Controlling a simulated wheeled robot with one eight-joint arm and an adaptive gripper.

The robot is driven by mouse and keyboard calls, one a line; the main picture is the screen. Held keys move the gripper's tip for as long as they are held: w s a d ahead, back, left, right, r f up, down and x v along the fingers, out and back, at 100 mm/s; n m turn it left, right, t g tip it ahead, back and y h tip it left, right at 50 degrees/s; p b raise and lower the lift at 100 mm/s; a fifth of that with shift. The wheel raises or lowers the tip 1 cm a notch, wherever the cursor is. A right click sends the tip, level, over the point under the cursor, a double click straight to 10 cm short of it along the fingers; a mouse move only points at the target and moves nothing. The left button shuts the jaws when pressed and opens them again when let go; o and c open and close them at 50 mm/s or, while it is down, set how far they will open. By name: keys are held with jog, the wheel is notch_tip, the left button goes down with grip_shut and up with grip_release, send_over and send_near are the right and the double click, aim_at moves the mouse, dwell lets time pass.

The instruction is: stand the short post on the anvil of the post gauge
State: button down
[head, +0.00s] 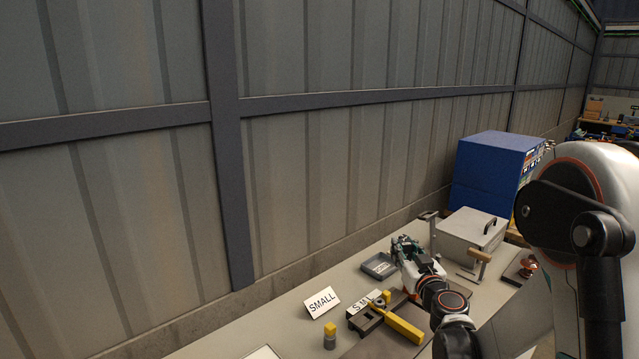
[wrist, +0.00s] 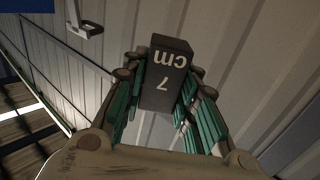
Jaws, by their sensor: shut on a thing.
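My gripper (head: 404,246) is above the bench. In the wrist view its green-padded fingers (wrist: 165,95) are shut on a dark grey block (wrist: 168,62) marked "7 cm". A small post (head: 330,336), grey below and yellow on top, stands upright by the "SMALL" card. I cannot tell for certain which piece is the short post.
A white "SMALL" card (head: 322,302) stands on the bench (head: 290,328). A dark labelled tray (head: 379,267) lies just left of my gripper. A grey lidded box (head: 470,230) and a wooden-handled tool (head: 479,257) stand to the right. The corrugated wall borders the bench.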

jog(key=w+d+n+g+y, duration=0.1)
jog(key=d+n+y, duration=0.1)
jog(key=d, duration=0.4)
jog(key=w+d+n+y, duration=0.1)
jog(key=w+d+y, duration=0.15)
jog(key=d, duration=0.35)
jog(key=s+d+n+g+y, duration=0.2)
jog(key=s+d+y, duration=0.1)
jog(key=s+d, duration=0.3)
jog(key=s+d+n+g+y, duration=0.2)
jog(key=s+d, duration=0.4)
jog(key=d, duration=0.5)
jog(key=shift+s+d+r+n+y, duration=0.15)
jog(key=shift+s+d+n+y, duration=0.1)
jog(key=shift+n+y, duration=0.4)
notch_tip(320, 180, down, 20)
jog(key=b, duration=0.7)
jog(key=shift+r, duration=0.2)
